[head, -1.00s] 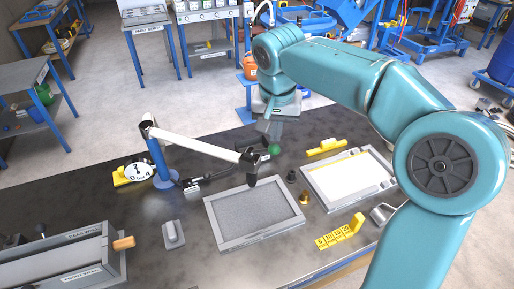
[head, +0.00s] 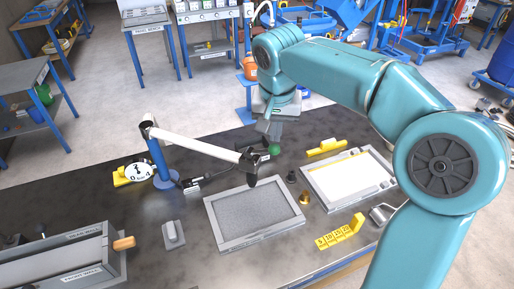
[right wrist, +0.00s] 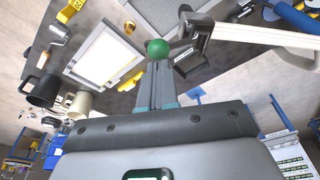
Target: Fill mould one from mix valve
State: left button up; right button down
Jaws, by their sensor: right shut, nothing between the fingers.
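The mix valve's white swing arm (head: 195,143) reaches from a blue post (head: 160,165), its dark outlet (head: 252,168) over a framed tray with a grey, speckled inside (head: 255,212). A second framed tray with a white inside (head: 347,180) lies to its right. I cannot read which is mould one. A green ball knob (head: 274,149) sits beside the outlet. My right gripper (head: 272,138) is shut and empty, fingers pointing down at the knob. In the right wrist view the knob (right wrist: 157,48) is at the tips of the closed fingers (right wrist: 156,68); contact is unclear. My left gripper is out of view.
A dial (head: 138,172) stands by the post. A grey block (head: 173,234), a yellow numbered strip (head: 338,235), a brass piece (head: 304,198) and a metal cup (head: 381,213) sit around the trays. A boxed frame with an orange handle (head: 123,243) is at front left.

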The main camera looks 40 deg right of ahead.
aim_at(274, 145)
jog(key=shift+f, duration=0.2)
jog(key=shift+f+b, duration=1.9)
jog(key=shift+f, duration=0.25)
jog(key=shift+r, duration=0.1)
jog(key=shift+r+p, duration=0.25)
jog(key=shift+p, duration=0.05)
dwell(3.2)
jog(key=shift+r+p, duration=0.45)
jog(key=shift+r, duration=0.05)
dwell(1.5)
